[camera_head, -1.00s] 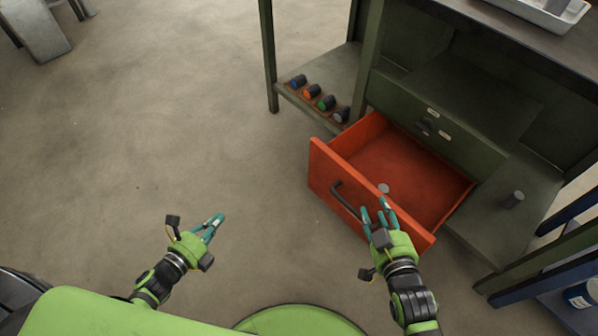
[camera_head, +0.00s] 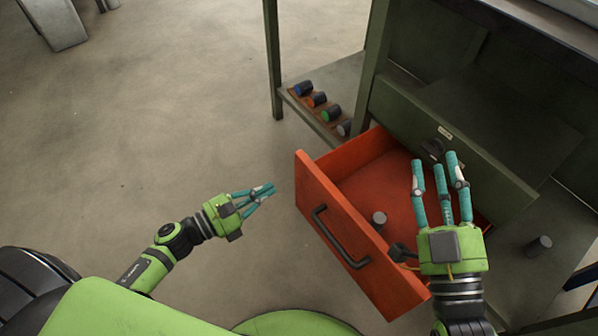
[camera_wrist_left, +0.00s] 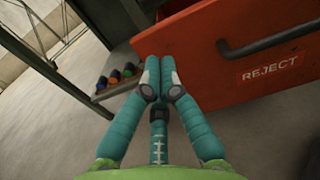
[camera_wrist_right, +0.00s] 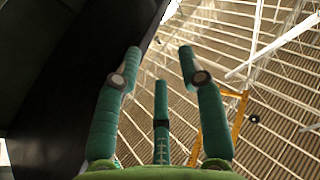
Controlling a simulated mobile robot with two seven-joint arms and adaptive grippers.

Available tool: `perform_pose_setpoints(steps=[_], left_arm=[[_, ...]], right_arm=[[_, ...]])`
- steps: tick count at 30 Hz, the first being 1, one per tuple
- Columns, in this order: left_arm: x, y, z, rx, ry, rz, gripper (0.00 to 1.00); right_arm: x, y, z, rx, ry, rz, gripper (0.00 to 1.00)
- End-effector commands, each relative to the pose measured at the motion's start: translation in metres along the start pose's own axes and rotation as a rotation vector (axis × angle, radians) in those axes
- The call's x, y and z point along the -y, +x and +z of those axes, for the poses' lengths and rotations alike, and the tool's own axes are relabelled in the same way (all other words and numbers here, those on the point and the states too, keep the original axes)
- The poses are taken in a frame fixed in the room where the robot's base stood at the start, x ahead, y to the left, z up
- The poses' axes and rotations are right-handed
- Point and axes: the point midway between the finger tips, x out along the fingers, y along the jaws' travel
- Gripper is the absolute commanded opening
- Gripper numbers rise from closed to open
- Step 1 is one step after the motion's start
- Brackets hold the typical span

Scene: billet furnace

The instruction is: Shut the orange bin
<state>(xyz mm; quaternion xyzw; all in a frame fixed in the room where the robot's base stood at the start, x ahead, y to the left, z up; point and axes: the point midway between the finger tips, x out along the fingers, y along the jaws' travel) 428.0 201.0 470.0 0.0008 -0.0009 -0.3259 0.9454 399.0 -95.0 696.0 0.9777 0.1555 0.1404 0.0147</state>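The orange bin (camera_head: 312,181) is a drawer pulled out of the dark green bench. Its front carries a dark bar handle (camera_head: 341,238), and the left wrist view shows a REJECT label (camera_wrist_left: 270,69) on it. A small grey cylinder (camera_head: 379,218) is inside the bin. My left gripper (camera_head: 268,190) is left of the bin's front, apart from it in the head view, with its fingertips together and nothing seen between them. My right gripper (camera_head: 437,163) is above the bin's right part, fingers spread, empty, and hides part of the interior. The right wrist view shows its fingers (camera_wrist_right: 160,65) apart.
A low shelf (camera_head: 320,123) left of the bin holds several dark cylinders with coloured ends. Another grey cylinder (camera_head: 538,246) stands on the right-hand shelf. The bench's left leg (camera_head: 272,60) reaches the floor.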

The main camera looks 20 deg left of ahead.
Motion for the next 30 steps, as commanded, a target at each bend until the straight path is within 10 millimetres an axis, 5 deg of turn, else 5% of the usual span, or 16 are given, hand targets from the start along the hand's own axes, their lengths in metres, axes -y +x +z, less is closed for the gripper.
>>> perform_pose_setpoints(steps=[12, 30], left_arm=[[-0.001, 0.078, -0.001, 0.001, 0.000, 0.001, 0.00], [0.000, 0.091, -0.001, 0.000, -0.002, 0.001, 0.00]], right_arm=[[0.009, -0.004, -0.036, -0.191, -0.001, -0.021, 0.40], [0.011, -0.005, -0.044, -0.232, -0.001, -0.025, 0.40]])
